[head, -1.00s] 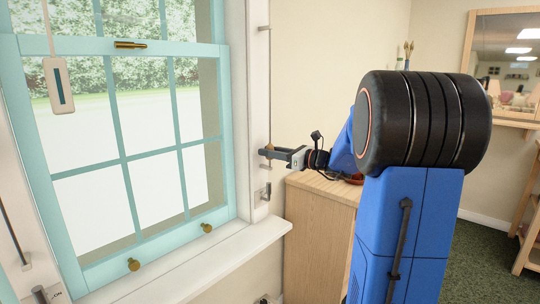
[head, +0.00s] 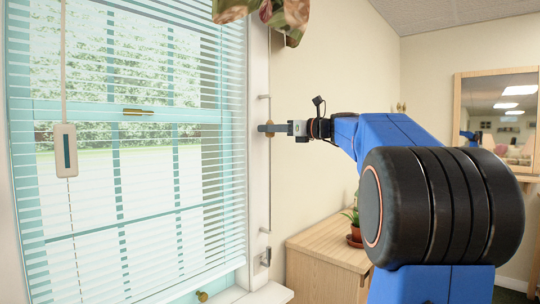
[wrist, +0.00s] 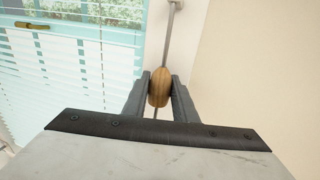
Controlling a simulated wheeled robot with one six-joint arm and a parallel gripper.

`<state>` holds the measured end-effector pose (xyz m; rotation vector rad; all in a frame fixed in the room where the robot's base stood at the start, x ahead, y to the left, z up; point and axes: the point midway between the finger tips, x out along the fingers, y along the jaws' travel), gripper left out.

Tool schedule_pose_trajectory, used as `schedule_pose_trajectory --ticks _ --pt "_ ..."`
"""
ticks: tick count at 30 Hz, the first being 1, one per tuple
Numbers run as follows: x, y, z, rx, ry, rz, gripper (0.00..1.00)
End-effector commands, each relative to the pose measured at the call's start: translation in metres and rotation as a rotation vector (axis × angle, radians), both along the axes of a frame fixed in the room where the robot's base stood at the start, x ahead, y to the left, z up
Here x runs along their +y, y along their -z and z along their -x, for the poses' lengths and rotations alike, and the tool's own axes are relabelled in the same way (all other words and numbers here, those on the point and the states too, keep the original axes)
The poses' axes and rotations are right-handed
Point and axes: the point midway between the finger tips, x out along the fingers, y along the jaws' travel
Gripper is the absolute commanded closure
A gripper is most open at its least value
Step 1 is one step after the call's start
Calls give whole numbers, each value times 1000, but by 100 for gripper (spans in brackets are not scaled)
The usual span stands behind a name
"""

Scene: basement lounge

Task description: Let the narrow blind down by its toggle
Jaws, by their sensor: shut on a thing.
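The blind (head: 215,205) hangs with pale slats across most of the window in the head view, its lower edge slanting near the sill. Slats also show at the left of the wrist view (wrist: 62,75). The toggle (wrist: 159,86) is a rounded wooden piece on a thin upright cord or rod (wrist: 170,35). My gripper (wrist: 158,92) is shut on the toggle, with one jaw on each side of it. In the head view my gripper (head: 268,129) reaches left to the white window frame's right side; the toggle is mostly hidden there.
A pale tag with a dark slot (head: 65,150) hangs at the window's left. Patterned fabric (head: 262,12) hangs above my gripper. A wooden cabinet (head: 325,245) with a potted plant (head: 354,222) stands below my arm. A small bracket (head: 265,257) sits lower on the frame.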

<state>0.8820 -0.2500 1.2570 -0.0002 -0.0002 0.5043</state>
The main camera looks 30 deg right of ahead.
Motion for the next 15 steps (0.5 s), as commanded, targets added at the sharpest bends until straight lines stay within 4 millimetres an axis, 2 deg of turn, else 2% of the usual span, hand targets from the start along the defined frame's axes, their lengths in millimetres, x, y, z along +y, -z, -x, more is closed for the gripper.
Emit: schedule_pose_trajectory --ticks 3,6,15 --pt "0 -23 0 -2 0 1 100" --pt "0 -35 0 -1 0 2 100" --pt "0 -49 0 -1 0 0 100"
